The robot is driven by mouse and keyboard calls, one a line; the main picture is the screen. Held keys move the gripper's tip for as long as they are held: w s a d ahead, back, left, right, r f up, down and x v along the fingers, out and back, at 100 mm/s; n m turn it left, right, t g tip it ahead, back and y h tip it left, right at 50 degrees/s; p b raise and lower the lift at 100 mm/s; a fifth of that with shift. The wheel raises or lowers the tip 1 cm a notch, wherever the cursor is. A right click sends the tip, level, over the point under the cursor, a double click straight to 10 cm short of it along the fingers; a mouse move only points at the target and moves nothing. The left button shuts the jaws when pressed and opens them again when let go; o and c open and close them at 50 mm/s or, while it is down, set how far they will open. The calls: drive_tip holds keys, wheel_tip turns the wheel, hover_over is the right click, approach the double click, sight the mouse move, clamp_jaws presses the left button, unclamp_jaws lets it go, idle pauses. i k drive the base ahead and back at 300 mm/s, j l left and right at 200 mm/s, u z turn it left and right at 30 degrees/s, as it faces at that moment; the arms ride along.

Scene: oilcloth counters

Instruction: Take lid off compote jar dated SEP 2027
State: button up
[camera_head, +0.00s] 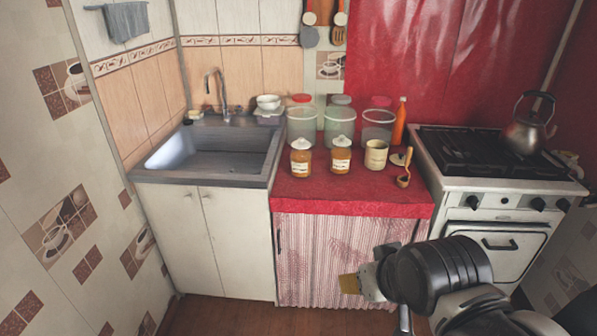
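Two amber compote jars with white knobbed lids stand upright on the red-covered counter (320,207): a left jar (301,163) and a right jar (341,161). Each has a pale label, too small to read, so I cannot tell which is dated SEP 2027. The left jar's lid (300,144) and the right jar's lid (341,142) are both on. My gripper (350,284) is low in front of the striped curtain under the counter, below and apart from the jars. A yellowish piece shows at its tip; I cannot tell whether it is a pad or something held.
Clear canisters (339,121) stand behind the jars. To the right are a beige cup (376,157), a wooden ladle (404,178) and an orange bottle (399,123). A sink (215,150) is left, a stove (480,165) right. The counter's front strip is clear.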

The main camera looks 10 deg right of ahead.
sight(301, 144)
drive_tip(key=i+j, duration=0.2)
drive_tip(key=i, duration=0.45)
drive_tip(key=i+j, duration=0.15)
drive_tip(key=i, duration=0.45)
drive_tip(key=i+j, duration=0.2)
drive_tip(key=i, duration=0.45)
